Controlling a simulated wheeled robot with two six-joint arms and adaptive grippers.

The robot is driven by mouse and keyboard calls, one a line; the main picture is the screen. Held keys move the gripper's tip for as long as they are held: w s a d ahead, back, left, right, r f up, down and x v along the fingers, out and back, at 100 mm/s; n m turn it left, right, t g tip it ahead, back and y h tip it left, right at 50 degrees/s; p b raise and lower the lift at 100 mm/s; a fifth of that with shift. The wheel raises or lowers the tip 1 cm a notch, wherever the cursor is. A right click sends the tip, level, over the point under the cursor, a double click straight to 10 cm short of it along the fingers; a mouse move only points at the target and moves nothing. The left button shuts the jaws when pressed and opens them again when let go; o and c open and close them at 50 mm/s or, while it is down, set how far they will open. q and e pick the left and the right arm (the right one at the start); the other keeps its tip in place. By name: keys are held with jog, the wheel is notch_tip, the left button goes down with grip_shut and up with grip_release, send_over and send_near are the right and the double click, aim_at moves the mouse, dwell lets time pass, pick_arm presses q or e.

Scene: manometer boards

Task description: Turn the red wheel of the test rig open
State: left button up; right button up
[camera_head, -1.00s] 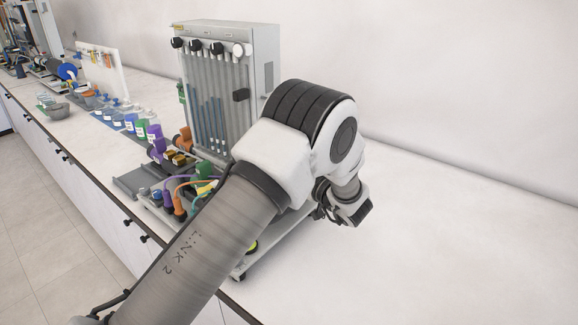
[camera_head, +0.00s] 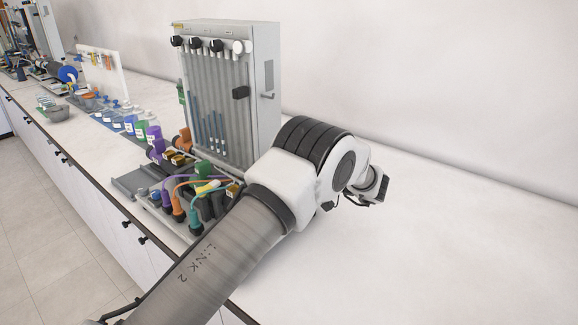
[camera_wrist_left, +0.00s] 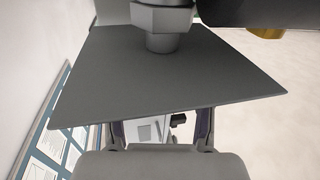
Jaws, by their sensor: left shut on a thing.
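The red wheel does not show in any view. A rig with a tall grey board of tubes (camera_head: 215,110) and coloured hoses (camera_head: 190,185) at its foot stands on the bench; my left arm covers its right-hand part in the head view. My left gripper (camera_wrist_left: 161,130) shows in the left wrist view, its fingers apart and passing behind a grey plate (camera_wrist_left: 160,85) with a grey hex fitting (camera_wrist_left: 162,18) on it. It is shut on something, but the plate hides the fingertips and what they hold. My right gripper is not in view.
Bottles (camera_head: 140,130) and a grey bowl (camera_head: 58,112) stand along the bench to the left. A white pegboard (camera_head: 105,68) stands farther back. The white benchtop (camera_head: 450,250) to the right is clear, with a wall behind it.

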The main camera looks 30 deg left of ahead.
pick_arm(q)
jog(key=o, duration=1.2)
jog(key=shift+a, duration=0.1)
jog(key=d, duration=0.4)
jog(key=w+d, duration=0.1)
jog(key=d, duration=0.7)
jog(key=shift+w, duration=0.3)
